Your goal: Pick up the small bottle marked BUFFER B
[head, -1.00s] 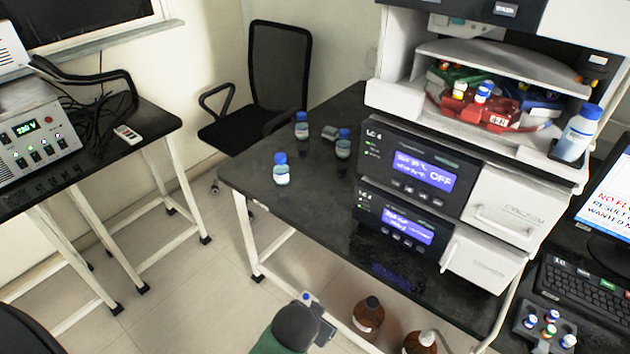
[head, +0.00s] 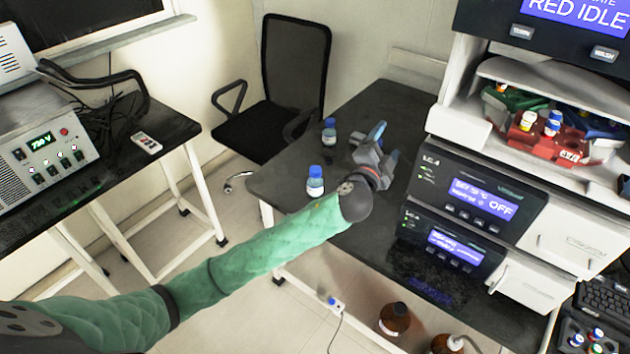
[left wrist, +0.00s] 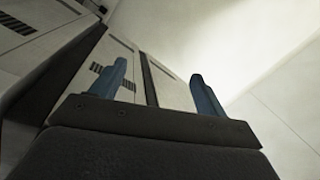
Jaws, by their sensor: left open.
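Two small blue-capped bottles stand upright on the black bench: a near one (head: 315,184) and a far one (head: 329,134). Their labels are too small to read, so I cannot tell which is BUFFER B. A third bottle seen earlier beside them is not visible; my gripper covers that area. My left gripper (head: 385,141) is open above the bench, right of both bottles and apart from them. In the left wrist view its two blue fingers (left wrist: 157,80) are spread with nothing between them, and no bottle shows there.
The instrument stack (head: 470,190) stands right of my gripper. Its upper bay holds a red tray (head: 560,145) with small bottles. Brown bottles (head: 394,319) stand below the bench. A black chair (head: 285,100) is behind it. The bench's front left corner is bare.

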